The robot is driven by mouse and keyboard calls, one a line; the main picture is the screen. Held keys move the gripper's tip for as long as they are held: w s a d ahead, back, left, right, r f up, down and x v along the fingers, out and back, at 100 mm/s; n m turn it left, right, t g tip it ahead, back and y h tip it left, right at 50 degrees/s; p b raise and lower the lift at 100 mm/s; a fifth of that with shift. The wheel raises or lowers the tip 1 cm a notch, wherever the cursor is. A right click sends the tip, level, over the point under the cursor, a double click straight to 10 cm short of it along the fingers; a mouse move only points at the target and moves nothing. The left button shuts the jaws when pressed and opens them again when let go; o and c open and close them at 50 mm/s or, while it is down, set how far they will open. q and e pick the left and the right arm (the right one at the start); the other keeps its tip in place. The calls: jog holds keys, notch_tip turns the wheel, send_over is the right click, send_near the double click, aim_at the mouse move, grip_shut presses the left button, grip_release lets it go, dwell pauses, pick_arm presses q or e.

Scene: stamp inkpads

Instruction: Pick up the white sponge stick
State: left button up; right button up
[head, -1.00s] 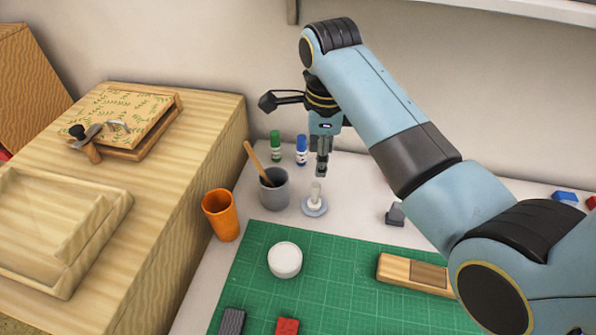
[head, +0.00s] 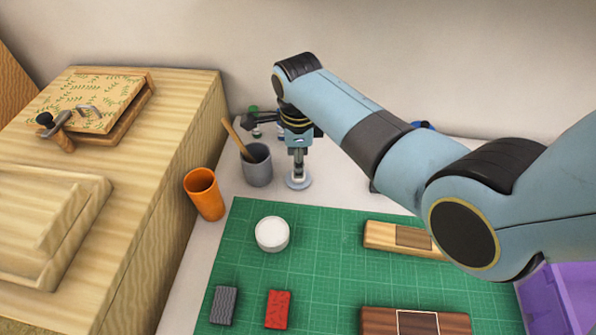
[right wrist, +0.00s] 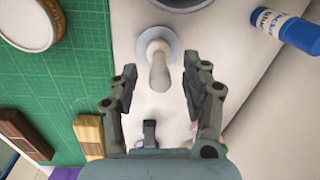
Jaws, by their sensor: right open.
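The white sponge stick (head: 298,182) stands upright on its pale blue-grey round base on the white tabletop, right of the grey cup. In the right wrist view the stick (right wrist: 159,72) points up toward the camera. My right gripper (head: 298,160) is over it, pointing down. In the right wrist view its fingers (right wrist: 160,70) are open, one on each side of the stick's upper end, with a visible gap on both sides. The gripper hides part of the stick in the head view. My left gripper is not in view.
The grey cup (head: 257,166) with a wooden stick is close on the left, beside an orange cup (head: 204,194). A blue-capped bottle (right wrist: 295,34) lies beyond the right finger's side. A white round jar (head: 272,233) and wooden blocks (head: 385,237) sit on the green mat (head: 330,265).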

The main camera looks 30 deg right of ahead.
grip_shut()
jog(key=shift+r, duration=0.1)
jog(key=shift+r, duration=0.5)
notch_tip(320, 180, up, 3)
jog(key=s+d+r+p, duration=0.1)
jog(key=s+d+r, duration=0.4)
jog(key=s, duration=0.5)
jog(key=shift+s+d+r, duration=0.15)
jog(key=shift+d+r, duration=0.2)
jog(key=shift+r, duration=0.6)
jog(key=shift+a+f, duration=0.1)
